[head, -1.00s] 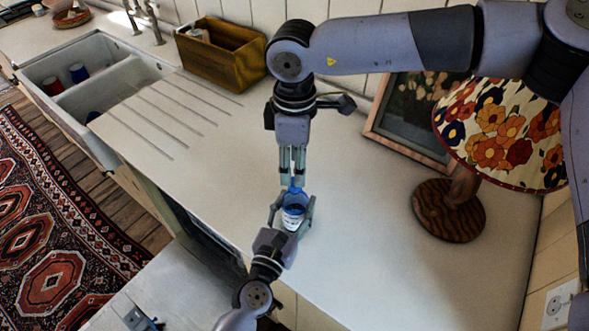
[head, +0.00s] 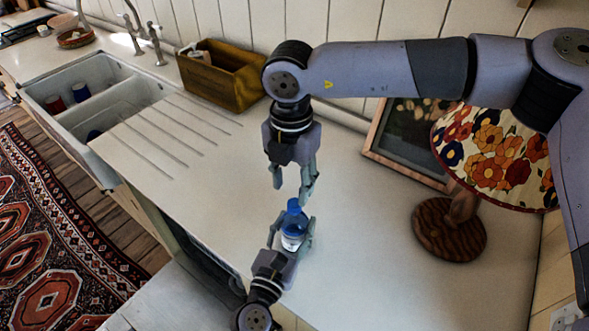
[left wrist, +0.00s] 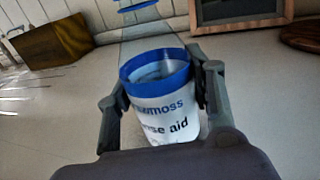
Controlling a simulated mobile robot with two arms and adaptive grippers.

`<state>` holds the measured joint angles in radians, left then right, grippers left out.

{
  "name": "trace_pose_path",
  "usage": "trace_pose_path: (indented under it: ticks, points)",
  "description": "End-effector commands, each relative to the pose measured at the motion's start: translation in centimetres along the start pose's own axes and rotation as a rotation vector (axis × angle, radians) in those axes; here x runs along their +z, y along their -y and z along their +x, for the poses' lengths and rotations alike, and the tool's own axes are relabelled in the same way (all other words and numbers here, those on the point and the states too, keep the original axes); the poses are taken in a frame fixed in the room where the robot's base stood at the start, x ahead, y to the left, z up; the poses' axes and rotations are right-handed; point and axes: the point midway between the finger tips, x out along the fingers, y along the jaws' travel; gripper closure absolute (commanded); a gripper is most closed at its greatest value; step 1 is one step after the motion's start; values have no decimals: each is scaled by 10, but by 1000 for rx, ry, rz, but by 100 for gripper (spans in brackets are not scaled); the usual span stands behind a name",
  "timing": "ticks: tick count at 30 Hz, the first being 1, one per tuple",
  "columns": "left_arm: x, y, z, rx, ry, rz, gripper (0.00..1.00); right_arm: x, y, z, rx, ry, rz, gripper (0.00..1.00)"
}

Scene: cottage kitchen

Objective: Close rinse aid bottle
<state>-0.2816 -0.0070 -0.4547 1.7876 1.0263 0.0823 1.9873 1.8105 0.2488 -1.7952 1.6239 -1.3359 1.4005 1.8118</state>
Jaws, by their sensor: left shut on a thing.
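The rinse aid bottle (head: 292,241) stands upright, with a white label, blue bands and a clear upper part. It also shows in the left wrist view (left wrist: 165,110). Its blue cap (head: 293,206) sits at the top of the bottle; how tightly it is seated I cannot tell. My left gripper (head: 291,234) is shut around the bottle's body from the near side. My right gripper (head: 293,194) is open and empty just above the cap, its fingers pointing down and spread apart.
The pale counter (head: 370,270) is clear around the bottle. A wooden box (head: 222,78) stands at the back left, beside the sink (head: 85,95). A framed picture (head: 408,140) and a lamp with a flowered shade (head: 490,150) stand to the right.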

Motion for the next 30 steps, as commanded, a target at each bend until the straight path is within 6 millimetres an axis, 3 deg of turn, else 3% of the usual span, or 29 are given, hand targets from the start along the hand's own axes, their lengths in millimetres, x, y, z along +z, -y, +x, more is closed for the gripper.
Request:
trace_pose_path:
  ticks: [30]
  points:
    - [0,0,0,0,0,0,100,-2,-1,-13,0,2,-2144,60]
